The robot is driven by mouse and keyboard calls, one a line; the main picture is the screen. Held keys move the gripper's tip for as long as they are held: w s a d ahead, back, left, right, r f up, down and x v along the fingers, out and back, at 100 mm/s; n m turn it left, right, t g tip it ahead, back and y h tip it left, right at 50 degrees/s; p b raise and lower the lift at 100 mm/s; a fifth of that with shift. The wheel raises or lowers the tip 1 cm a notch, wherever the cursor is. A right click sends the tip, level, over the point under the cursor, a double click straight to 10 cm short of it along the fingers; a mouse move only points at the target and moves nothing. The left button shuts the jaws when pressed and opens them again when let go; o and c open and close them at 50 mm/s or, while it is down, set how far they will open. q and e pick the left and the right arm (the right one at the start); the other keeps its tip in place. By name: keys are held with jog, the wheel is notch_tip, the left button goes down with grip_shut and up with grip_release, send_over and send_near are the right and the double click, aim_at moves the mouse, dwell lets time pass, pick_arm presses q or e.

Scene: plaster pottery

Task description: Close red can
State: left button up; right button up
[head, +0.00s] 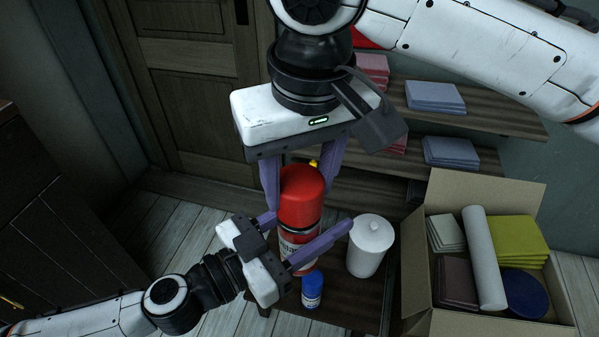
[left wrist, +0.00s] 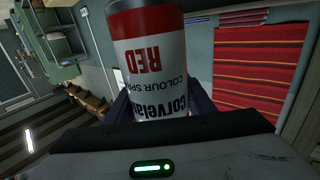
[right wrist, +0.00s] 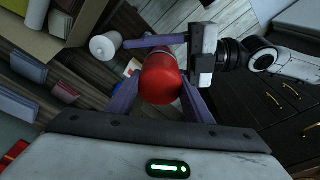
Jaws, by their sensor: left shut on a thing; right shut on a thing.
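The red can (head: 298,245) stands upright, with a red and white body and a lettered label; the lettering reads upside down in the left wrist view (left wrist: 150,65). Its rounded red cap (head: 302,187) sits on top, with a dark seam under it. My left gripper (head: 315,222) is shut on the can's body from the side. My right gripper (head: 300,198) comes from above and is shut on the cap, one finger on each side; the cap also fills the middle of the right wrist view (right wrist: 160,82). The can's base is hidden behind the left gripper.
A small dark table (head: 350,300) lies below, bearing a white lidded jar (head: 370,246) right of the can and a small blue bottle (head: 312,284) close in front. An open cardboard box (head: 425,205) of supplies stands at right. Shelves (head: 490,115) are behind.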

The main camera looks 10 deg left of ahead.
jog(key=shift+f, duration=0.6)
dwell(0.5)
jog(key=o, duration=1.2)
jog(key=r, duration=0.4)
jog(key=s+r, duration=0.1)
jog(key=r, duration=0.3)
jog(key=d+r, duration=0.1)
jog(key=r, duration=0.3)
jog(key=shift+s, duration=0.25)
jog(key=shift+f, duration=0.15)
